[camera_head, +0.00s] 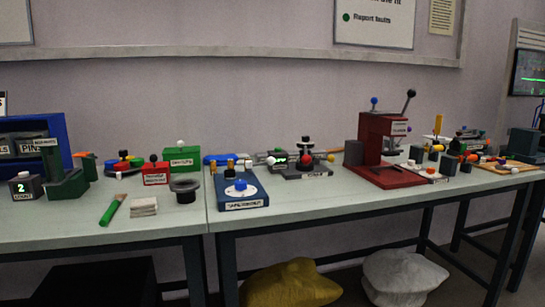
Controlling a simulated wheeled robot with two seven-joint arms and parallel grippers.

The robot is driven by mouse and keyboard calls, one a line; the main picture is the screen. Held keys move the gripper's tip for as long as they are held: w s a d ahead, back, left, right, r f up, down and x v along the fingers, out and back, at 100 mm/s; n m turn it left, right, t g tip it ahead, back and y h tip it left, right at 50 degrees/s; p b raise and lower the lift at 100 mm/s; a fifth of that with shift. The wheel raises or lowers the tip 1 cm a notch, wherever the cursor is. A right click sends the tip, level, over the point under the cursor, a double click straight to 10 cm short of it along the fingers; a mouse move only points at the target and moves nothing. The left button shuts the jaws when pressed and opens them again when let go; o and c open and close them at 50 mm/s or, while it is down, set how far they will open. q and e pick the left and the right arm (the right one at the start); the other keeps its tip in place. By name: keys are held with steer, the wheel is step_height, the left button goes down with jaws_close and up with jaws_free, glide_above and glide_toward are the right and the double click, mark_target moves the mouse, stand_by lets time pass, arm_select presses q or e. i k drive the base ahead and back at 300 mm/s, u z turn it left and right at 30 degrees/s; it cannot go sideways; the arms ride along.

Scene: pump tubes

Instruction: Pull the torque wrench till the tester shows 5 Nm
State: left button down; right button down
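A dark device with a small display (280,159) stands towards the back of the near right table. The display shows green marks too small to read. The device has a dark base (306,171) with a label I cannot read clearly, a black knob on top and a red ball (307,160) on its front. It may be the torque tester. A grey bar lies behind it, with pale and orange ends; I cannot tell whether this is the torque wrench. Neither of my grippers is in view.
A blue fixture (241,190) stands left of the device, and a red press (382,150) stands right of it.

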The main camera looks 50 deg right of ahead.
mark_target(305, 159)
steer(key=z, duration=0.45)
steer(key=i, duration=1)
steer(key=z, duration=0.85)
